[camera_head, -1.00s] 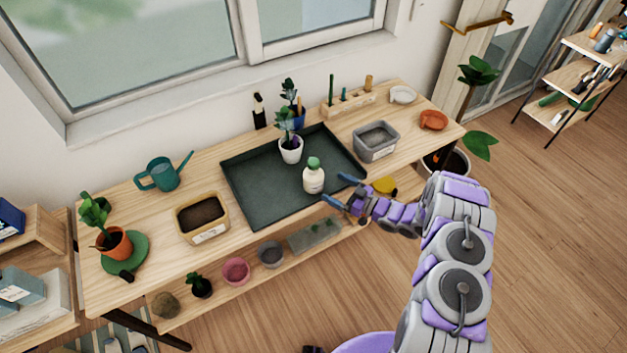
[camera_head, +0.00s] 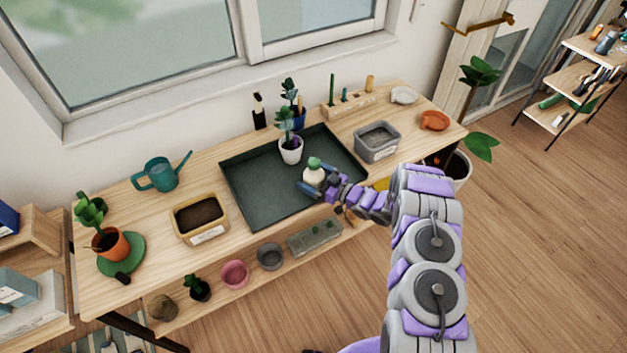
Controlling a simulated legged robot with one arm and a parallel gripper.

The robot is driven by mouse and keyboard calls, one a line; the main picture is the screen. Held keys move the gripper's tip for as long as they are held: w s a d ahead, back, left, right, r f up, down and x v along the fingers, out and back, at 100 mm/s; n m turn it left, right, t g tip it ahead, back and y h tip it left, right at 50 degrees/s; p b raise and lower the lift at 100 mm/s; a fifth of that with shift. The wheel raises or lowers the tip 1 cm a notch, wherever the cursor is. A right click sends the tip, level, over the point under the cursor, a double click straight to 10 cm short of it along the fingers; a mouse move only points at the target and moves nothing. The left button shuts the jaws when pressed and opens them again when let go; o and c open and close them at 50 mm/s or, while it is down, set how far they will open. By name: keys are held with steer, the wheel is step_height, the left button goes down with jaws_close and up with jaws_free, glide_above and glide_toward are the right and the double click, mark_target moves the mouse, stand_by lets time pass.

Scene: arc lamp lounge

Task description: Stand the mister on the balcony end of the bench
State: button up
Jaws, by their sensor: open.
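The mister (camera_head: 314,174), a small white bottle with a green top, stands upright on the dark tray at its front right part. My gripper (camera_head: 320,187) is open right at the bottle, coming from the front right. Its fingers hide the bottle's lower part, and I cannot tell whether they touch it. The wooden bench (camera_head: 398,162) runs along the window. Its right end is nearest the glass door.
On the dark tray (camera_head: 262,199) stands a plant in a white pot (camera_head: 291,153). Toward the right end are a grey bin (camera_head: 377,144), an orange dish (camera_head: 434,121) and a white dish (camera_head: 404,95). Bare wood shows between the bin and the orange dish.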

steer(key=shift+c, duration=0.5)
steer(key=c, duration=1.3)
